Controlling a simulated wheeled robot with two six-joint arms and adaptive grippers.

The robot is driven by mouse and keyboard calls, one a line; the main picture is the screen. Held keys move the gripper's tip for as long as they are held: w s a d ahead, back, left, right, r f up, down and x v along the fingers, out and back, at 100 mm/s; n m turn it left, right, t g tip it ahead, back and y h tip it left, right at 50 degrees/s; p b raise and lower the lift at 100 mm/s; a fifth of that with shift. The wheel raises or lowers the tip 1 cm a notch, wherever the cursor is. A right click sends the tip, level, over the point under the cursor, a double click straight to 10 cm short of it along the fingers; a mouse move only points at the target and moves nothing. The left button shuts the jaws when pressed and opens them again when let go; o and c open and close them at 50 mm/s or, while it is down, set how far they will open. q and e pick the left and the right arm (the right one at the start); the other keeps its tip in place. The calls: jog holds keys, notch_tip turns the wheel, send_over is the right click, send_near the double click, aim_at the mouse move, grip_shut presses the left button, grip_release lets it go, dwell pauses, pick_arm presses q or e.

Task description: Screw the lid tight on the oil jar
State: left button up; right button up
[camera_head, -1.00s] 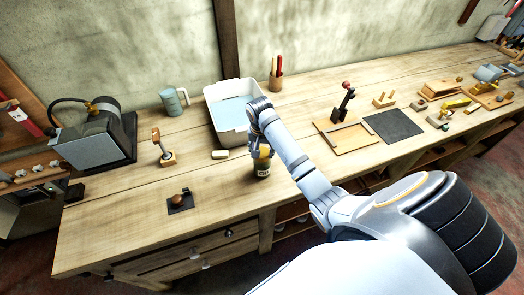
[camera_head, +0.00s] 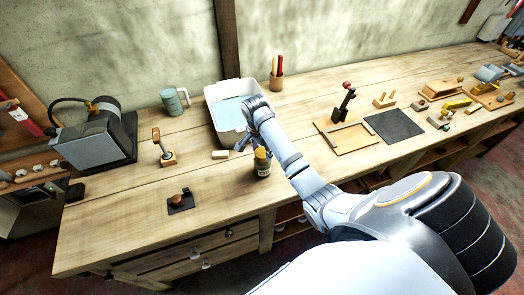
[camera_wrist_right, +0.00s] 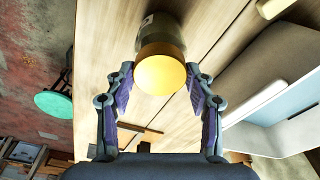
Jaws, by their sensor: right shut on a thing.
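The oil jar (camera_head: 263,168) stands upright near the front edge of the workbench, dark with a pale label. Its yellow-orange lid (camera_wrist_right: 160,74) sits on top of the jar, square to it as far as I can see. My right gripper (camera_head: 257,148) reaches down from above at the jar's top. In the right wrist view its two fingers (camera_wrist_right: 160,82) stand on either side of the lid and are shut on it. The jar's body (camera_wrist_right: 163,35) extends beyond the lid there. I cannot tell how tight the thread is. My left gripper is not in view.
A white basin (camera_head: 222,128) stands just behind the jar, with a small pale block (camera_head: 220,155) in front of it. A dark pad with a wooden knob (camera_head: 181,201) lies to the left. A wooden board (camera_head: 350,142) lies to the right. The front left bench is mostly clear.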

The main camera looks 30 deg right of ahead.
jog(key=m, duration=0.3)
jog(key=shift+w, duration=0.1)
jog(key=shift+m, duration=0.3)
jog(key=m, duration=0.2)
jog(key=shift+m+g, duration=0.3)
jog(key=shift+m, duration=0.1)
jog(key=o, duration=1.6)
